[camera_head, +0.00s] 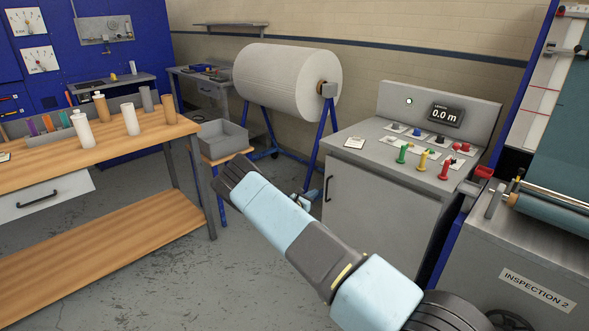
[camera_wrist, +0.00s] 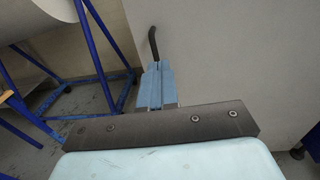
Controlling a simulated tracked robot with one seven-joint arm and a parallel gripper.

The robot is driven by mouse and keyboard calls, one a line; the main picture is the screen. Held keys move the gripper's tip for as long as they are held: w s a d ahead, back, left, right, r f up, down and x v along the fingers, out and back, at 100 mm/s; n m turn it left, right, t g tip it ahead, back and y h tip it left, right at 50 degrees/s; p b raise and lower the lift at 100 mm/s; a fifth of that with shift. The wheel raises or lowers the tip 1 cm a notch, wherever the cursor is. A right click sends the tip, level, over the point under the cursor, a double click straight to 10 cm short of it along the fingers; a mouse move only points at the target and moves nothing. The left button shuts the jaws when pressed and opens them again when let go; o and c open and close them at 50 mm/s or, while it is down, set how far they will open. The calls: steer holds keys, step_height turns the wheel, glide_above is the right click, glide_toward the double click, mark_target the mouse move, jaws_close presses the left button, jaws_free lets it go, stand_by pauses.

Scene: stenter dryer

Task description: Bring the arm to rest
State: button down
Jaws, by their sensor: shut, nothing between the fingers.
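My arm reaches from the lower right into the middle of the head view, folded at a dark joint. My gripper (camera_wrist: 157,72) shows in the wrist view with its two light-blue fingers together and nothing between them. In the head view it is mostly hidden behind my arm; only a small part (camera_head: 304,201) shows. It is in front of the grey control console (camera_head: 378,209). The console's dark door handle (camera_wrist: 153,42) appears just beyond the fingertips in the wrist view; I cannot tell the exact gap.
A white fabric roll (camera_head: 285,82) on a blue stand (camera_wrist: 93,50) is behind my arm. A grey bin (camera_head: 223,139) stands left of it. A wooden workbench (camera_head: 110,255) with bottles is at left. The inspection machine (camera_head: 540,262) is at right. Floor between is clear.

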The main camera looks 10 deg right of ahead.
steer(key=s+d+r+m+g+y, duration=0.1)
steer(key=s+d+r+m+g, duration=0.3)
steer(key=r, duration=0.5)
steer(key=s+d+r+m+g+y, duration=0.1)
steer(key=s+d+r+m+g, duration=0.1)
steer(key=s+r+m, duration=0.55)
steer(key=s+d+r+m+g, duration=0.2)
steer(key=s+r+m+g, duration=0.1)
steer(key=r, duration=0.7)
steer(key=s+a+r+m+y, duration=0.1)
steer(key=s+r+m+y, duration=0.5)
steer(key=s+r, duration=0.85)
steer(key=s+a+r+m+t+y, duration=0.1)
steer(key=s+a+r+y, duration=0.1)
steer(key=s, duration=0.8)
steer(key=s+a+r+m+t+y, duration=0.1)
steer(key=s+a+r+m+y, duration=0.1)
steer(key=s, duration=0.8)
steer(key=s+a+r+m+t+y, duration=0.1)
steer(key=s+a+r+m, duration=0.1)
steer(key=s+a, duration=0.4)
steer(key=s+r, duration=0.1)
steer(key=s, duration=0.3)
steer(key=shift+r+y, duration=0.2)
steer(key=shift+y, duration=0.2)
